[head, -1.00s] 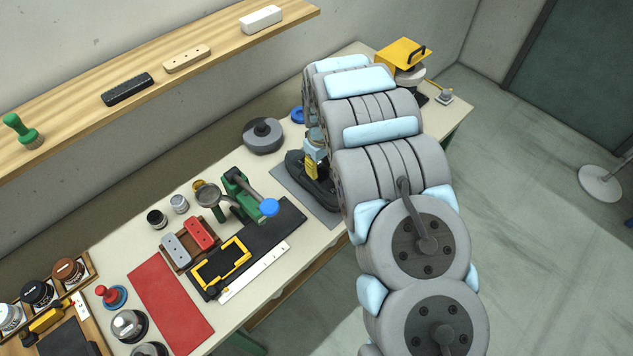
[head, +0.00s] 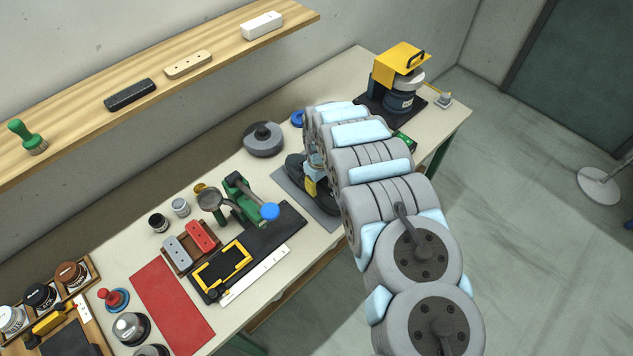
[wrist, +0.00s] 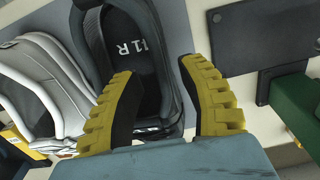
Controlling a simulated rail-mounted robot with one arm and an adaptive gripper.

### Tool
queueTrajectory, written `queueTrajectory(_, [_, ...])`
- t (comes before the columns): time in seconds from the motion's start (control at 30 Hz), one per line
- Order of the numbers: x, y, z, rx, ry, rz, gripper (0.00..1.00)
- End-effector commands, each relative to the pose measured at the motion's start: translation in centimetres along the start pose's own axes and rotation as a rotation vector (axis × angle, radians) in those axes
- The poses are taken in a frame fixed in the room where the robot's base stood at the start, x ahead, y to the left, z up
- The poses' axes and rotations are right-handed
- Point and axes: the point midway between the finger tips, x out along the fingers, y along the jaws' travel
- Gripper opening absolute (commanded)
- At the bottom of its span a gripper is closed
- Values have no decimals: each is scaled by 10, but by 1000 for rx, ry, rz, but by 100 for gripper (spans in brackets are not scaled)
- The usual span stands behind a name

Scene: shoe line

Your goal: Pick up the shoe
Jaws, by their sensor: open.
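A dark shoe (head: 297,168) lies on a grey mat (head: 318,211) on the bench, partly hidden behind my arm in the head view. In the wrist view the shoe (wrist: 150,35) shows its open collar and a dark insole with light lettering. My gripper (wrist: 165,100) is open, its two yellow ridged fingers apart, with part of the shoe showing between them. In the head view only a bit of yellow finger (head: 311,187) shows beside the shoe. I cannot tell whether the fingers touch it.
A green hand press (head: 240,195) on a black plate stands left of the mat. A grey round weight (head: 263,140) sits behind. A yellow-topped machine (head: 399,65) stands at the bench's far right end. A light grey shoe-like object (wrist: 35,75) shows left in the wrist view.

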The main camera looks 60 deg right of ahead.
Motion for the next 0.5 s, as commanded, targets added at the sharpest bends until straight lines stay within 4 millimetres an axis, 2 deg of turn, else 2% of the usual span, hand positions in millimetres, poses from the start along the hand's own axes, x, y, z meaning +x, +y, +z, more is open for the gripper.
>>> queueTrajectory(0.5, [28, -6, -6, 2, 3, 1, 40])
